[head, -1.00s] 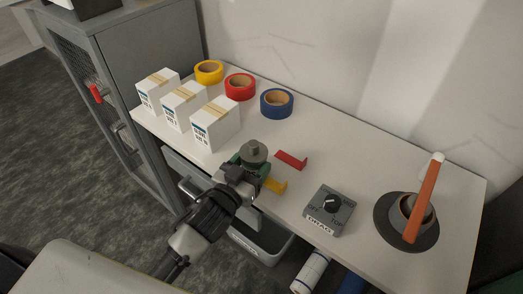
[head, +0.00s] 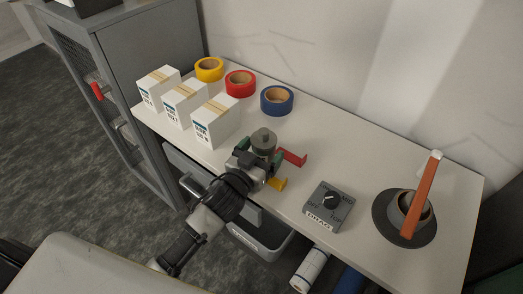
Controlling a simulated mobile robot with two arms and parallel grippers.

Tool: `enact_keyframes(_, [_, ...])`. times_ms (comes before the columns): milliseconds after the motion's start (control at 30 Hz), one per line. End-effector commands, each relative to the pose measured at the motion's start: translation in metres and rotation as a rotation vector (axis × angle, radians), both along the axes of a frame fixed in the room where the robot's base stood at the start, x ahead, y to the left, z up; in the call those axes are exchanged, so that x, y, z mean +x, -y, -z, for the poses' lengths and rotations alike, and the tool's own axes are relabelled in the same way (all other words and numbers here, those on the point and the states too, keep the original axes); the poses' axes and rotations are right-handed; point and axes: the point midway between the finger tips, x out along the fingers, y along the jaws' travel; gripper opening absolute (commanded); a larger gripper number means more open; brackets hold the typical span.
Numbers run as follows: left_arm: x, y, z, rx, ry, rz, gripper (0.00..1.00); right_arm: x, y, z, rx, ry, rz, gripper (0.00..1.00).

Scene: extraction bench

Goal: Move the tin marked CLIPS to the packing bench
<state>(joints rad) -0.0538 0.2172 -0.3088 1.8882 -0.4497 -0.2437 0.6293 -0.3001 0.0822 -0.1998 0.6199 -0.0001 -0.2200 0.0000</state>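I see no tin that I can read as CLIPS, and no bench is labelled as the packing bench. A white-topped bench (head: 330,140) fills the middle of the head view. My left gripper (head: 261,155) is over its front edge, around a grey round piece with a knob on top (head: 263,139). Green parts show on both sides of that piece. The fingertips are partly hidden, but the piece appears gripped. My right gripper is not in view.
Three white boxes (head: 215,124) and yellow, red and blue tape rolls (head: 277,101) stand at the left. Red (head: 294,158) and yellow (head: 278,184) brackets lie beside the gripper. A dial box (head: 328,206) and an orange-handled item (head: 422,195) are right. A grey bin (head: 262,240) is below.

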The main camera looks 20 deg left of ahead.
Motion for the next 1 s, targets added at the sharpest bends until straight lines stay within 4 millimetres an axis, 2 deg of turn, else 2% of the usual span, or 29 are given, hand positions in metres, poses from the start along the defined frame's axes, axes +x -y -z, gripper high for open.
enact_keyframes(300, [0.0, 0.0, -0.004, 0.001, 0.0, 0.0, 0.89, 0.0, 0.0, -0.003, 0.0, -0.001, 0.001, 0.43])
enact_keyframes(367, [-0.006, -0.001, -0.001, 0.0, -0.002, 0.0, 0.89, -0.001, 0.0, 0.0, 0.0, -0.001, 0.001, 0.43])
enact_keyframes(467, [-0.02, -0.004, 0.0, 0.001, -0.003, 0.0, 0.89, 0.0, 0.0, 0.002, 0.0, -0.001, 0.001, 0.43])
enact_keyframes(800, [-0.089, -0.02, 0.0, 0.0, -0.003, 0.0, 0.89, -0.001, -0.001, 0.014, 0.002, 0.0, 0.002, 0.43])
enact_keyframes(1000, [-0.111, -0.025, -0.001, 0.0, -0.001, -0.001, 0.89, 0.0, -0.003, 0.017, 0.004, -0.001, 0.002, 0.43])
